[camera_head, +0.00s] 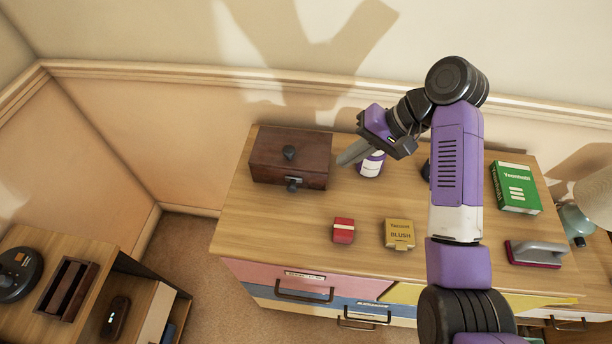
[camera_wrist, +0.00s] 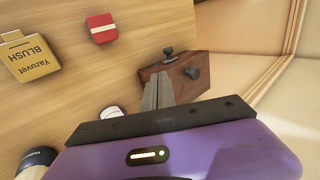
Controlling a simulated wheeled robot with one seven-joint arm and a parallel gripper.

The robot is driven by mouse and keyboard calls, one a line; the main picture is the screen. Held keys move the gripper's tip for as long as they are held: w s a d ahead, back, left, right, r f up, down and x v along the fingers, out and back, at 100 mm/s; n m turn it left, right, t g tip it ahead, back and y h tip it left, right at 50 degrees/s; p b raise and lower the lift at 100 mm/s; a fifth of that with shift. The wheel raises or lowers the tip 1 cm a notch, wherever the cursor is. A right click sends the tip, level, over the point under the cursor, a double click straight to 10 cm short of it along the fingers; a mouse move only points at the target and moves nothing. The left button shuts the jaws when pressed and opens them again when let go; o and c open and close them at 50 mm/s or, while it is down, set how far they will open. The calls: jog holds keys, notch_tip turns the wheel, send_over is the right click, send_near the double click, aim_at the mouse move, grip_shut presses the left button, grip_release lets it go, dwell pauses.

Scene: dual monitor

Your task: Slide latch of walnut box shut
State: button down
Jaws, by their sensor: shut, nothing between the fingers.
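The walnut box (camera_head: 270,160) is a dark brown closed box at the back left of the dresser top. A dark round knob (camera_head: 289,153) sits on its lid, and a latch with a small dark knob (camera_head: 293,185) is on its front. In the wrist view the box (camera_wrist: 205,85) lies just beyond my fingertips, with one knob (camera_wrist: 168,52) at its far edge and a larger knob (camera_wrist: 191,73) nearer. My gripper (camera_head: 343,160) is shut and empty, beside the box's right end. Its fingers also show in the wrist view (camera_wrist: 158,86). I cannot tell whether they touch the box.
A red box (camera_head: 343,230) and a yellow blush box (camera_head: 399,234) lie nearer the front. A green box (camera_head: 515,187) and a brush (camera_head: 535,253) are at right. The dresser top (camera_head: 270,225) before the walnut box is clear.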

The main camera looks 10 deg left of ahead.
jog(key=p, duration=0.1)
send_near(294, 184)
notch_tip(294, 184, down, 4)
jog(key=shift+w+d+f, duration=0.1)
jog(key=shift+w+f, duration=0.1)
jog(key=shift+f, duration=0.05)
jog(key=shift+w+a+f+p, duration=0.15)
jog(key=shift+a+p, duration=0.1)
jog(key=shift+a, duration=0.35)
jog(key=shift+s+a+f+p, duration=0.1)
jog(key=shift+a+f+p, duration=0.1)
jog(key=shift+a, duration=0.35)
jog(key=shift+a+f, duration=0.3)
jog(key=shift+a, duration=0.25)
jog(key=shift+a, duration=0.1)
jog(key=a, duration=0.4)
jog(key=shift+w, duration=0.15)
